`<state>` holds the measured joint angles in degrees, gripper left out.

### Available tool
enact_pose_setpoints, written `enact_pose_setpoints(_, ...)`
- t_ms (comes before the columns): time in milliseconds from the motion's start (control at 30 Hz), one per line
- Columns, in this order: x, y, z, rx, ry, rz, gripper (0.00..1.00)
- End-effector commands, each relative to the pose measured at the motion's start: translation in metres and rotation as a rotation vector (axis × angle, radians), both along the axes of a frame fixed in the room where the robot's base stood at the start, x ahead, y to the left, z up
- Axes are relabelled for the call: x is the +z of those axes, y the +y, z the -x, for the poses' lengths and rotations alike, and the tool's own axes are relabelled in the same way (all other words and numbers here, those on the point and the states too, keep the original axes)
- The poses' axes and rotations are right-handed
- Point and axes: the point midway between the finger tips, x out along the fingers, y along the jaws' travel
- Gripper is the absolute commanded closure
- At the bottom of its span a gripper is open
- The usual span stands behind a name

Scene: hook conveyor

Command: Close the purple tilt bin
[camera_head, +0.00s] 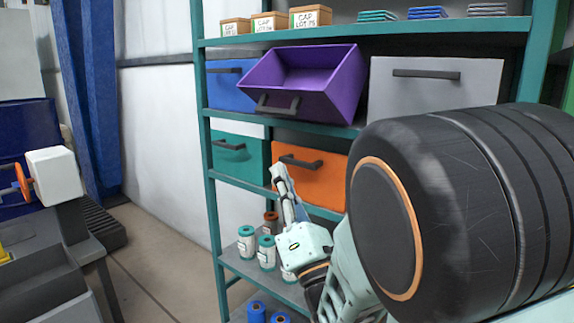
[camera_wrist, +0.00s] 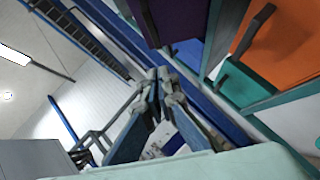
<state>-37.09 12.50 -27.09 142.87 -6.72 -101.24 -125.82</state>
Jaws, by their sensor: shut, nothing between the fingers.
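The purple tilt bin (camera_head: 314,88) is tipped open in the upper row of the shelf in the head view, its front leaning out and its inside showing. Its dark handle (camera_head: 277,104) is on the lowered front face. In the wrist view part of the purple bin (camera_wrist: 178,18) shows at the top. My gripper (camera_head: 278,171) is shut and empty, below the purple bin and in front of the orange bin. In the wrist view my gripper's fingertips (camera_wrist: 160,76) are together, apart from the purple bin.
The teal shelf (camera_head: 213,190) holds a blue bin (camera_head: 228,92), a grey bin (camera_head: 420,82), a green bin (camera_head: 237,158) and an orange bin (camera_head: 314,182), all flush. Small boxes and stacks stand on top. Labelled cylinders (camera_head: 266,250) stand on the lower shelf.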

Motion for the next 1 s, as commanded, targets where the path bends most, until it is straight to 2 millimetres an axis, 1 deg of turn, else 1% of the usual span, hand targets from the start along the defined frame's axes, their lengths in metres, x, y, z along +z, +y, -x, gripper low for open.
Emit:
enact_pose_setpoints(33, 0.011, 0.003, -0.007, 0.0, 0.0, 0.001, 1.0)
enact_pose_setpoints(467, 0.052, 0.023, -0.059, -0.002, 0.002, 0.002, 1.0)
enact_pose_setpoints(700, 0.071, 0.013, -0.068, -0.002, 0.002, 0.0, 1.0)
enact_pose_setpoints(1000, 0.078, 0.009, -0.073, -0.002, 0.001, -0.001, 1.0)
